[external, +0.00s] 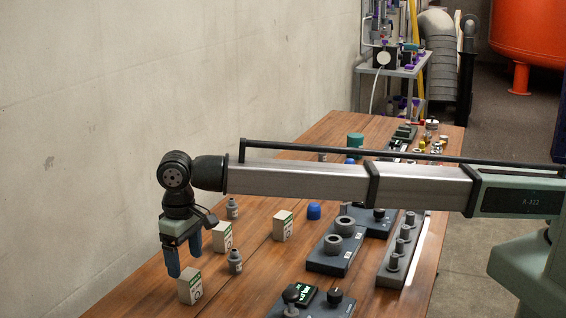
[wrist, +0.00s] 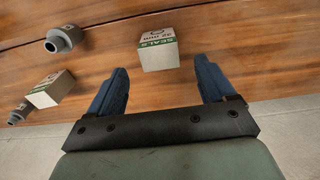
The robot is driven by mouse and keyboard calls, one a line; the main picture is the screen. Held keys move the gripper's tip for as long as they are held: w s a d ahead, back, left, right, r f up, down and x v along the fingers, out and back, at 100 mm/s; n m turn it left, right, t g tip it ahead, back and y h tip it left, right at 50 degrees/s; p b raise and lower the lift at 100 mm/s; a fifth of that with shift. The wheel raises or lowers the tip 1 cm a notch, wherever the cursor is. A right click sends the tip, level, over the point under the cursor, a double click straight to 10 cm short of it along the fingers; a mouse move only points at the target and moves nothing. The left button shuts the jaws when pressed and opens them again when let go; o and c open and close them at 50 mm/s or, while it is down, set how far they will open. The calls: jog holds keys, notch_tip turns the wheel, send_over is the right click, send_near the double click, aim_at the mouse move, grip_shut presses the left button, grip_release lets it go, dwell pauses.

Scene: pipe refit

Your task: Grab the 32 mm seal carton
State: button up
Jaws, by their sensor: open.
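The 32 mm seal carton (external: 190,287) is a small pale box with a green-edged label, upright at the near left end of the wooden table. In the wrist view the carton (wrist: 158,52) lies ahead, between the lines of the two fingers; its label reads SEALS upside down, with what looks like 32. My gripper (external: 185,270) points down just above and behind this carton, its blue fingers open and empty. In the wrist view the gripper (wrist: 162,78) is apart from the carton.
Similar cartons (external: 222,237) (external: 283,226) stand farther along the table. A blue cap (external: 314,211), dark fixture plates (external: 335,250) and a rail of pegs (external: 400,250) lie to the right. The wall (external: 100,130) borders the table's left edge.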

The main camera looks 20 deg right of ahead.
aim_at(188, 274)
jog(key=shift+s+d+f, duration=0.1)
jog(key=shift+d+f, duration=0.05)
jog(key=shift+f, duration=3.25)
jog(key=c, duration=1.1)
jog(key=shift+o, duration=0.2)
